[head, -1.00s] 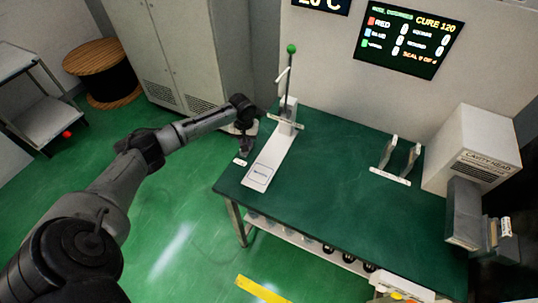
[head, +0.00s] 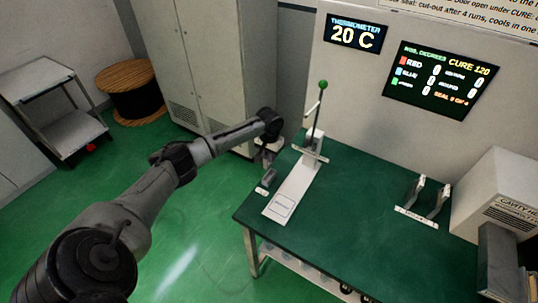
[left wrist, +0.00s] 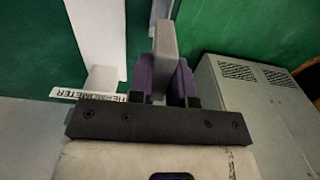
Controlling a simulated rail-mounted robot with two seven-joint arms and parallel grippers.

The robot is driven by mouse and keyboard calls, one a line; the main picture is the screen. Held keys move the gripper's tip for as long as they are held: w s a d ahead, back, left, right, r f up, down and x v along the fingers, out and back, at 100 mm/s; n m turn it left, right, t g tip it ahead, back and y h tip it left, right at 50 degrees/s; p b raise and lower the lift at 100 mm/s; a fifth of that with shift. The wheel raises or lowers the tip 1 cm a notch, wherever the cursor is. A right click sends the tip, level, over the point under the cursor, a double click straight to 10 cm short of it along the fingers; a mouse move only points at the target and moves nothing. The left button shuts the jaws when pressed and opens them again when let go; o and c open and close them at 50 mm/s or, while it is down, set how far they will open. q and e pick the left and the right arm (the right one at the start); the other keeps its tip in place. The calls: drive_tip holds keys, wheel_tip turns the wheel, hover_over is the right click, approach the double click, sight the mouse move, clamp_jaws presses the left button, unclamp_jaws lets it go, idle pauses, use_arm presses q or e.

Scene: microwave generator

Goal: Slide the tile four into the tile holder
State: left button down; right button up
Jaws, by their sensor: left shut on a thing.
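In the head view my left gripper (head: 267,154) is above the table's back left edge, left of the white board. In the left wrist view its purple fingers (left wrist: 165,85) are shut on a grey slab (left wrist: 166,50), which sticks out beyond the fingertips. No number shows on the slab, so I cannot tell if it is tile four. A white stand with two uprights (head: 415,195) on the right of the table may be the tile holder; its label is too small to read. My right gripper is not in view.
A white board (head: 295,190) with a green-knobbed lever (head: 316,105) stands near the gripper. The green table's (head: 345,200) middle is clear. A cavity head box (head: 495,195) stands far right.

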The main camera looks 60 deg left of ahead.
sight(269, 164)
use_arm(q)
drive_tip(key=shift+r+p, duration=0.2)
drive_tip(key=shift+p, duration=0.3)
drive_tip(key=shift+f, duration=0.25)
drive_tip(key=shift+f+b, duration=0.85)
drive_tip(key=shift+f, duration=1.9)
drive_tip(key=shift+p, duration=0.7)
